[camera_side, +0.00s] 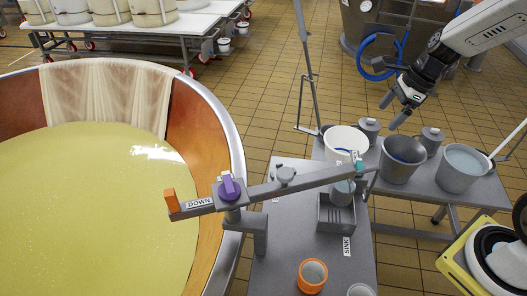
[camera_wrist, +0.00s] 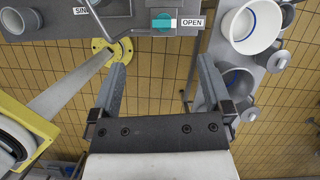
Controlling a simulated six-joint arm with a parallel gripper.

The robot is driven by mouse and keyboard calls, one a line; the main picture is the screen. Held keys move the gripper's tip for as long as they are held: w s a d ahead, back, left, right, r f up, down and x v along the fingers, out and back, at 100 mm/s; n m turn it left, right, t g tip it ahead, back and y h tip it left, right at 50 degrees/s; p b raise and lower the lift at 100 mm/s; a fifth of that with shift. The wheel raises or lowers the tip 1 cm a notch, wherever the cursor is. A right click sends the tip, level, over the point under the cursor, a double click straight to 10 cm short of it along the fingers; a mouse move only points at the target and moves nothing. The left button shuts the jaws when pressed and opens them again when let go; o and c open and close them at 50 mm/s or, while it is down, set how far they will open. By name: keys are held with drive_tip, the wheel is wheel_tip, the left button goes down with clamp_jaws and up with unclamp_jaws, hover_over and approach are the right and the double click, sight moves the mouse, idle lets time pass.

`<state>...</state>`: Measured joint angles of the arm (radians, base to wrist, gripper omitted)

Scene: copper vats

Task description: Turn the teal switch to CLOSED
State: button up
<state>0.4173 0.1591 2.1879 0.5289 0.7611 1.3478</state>
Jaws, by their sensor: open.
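The teal switch (camera_side: 360,165) sits at the right end of the long grey bar in the side view. In the wrist view the teal switch (camera_wrist: 162,22) is at the top middle, with an OPEN label (camera_wrist: 191,22) just to its right. No CLOSED label is readable. My gripper (camera_side: 393,112) is in the air to the upper right of the switch in the side view, apart from it. In the wrist view my gripper (camera_wrist: 161,68) has its two fingers spread with nothing between them, and the switch shows beyond the fingertips.
The grey bar (camera_side: 310,183) also carries a purple knob (camera_side: 229,187) and an orange block (camera_side: 172,200) by a DOWN label. White bucket (camera_side: 345,139) and grey buckets (camera_side: 463,165) stand close behind and right of the switch. A large vat (camera_side: 80,200) of yellow liquid is left.

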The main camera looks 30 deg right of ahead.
drive_tip(key=m, duration=0.1)
approach(359, 164)
drive_tip(key=shift+f, duration=0.7)
drive_tip(key=shift+f, duration=0.1)
drive_tip(key=shift+x, duration=3.8)
drive_tip(key=shift+w+a, duration=0.1)
drive_tip(key=shift+a, duration=0.1)
drive_tip(key=c, duration=1.2)
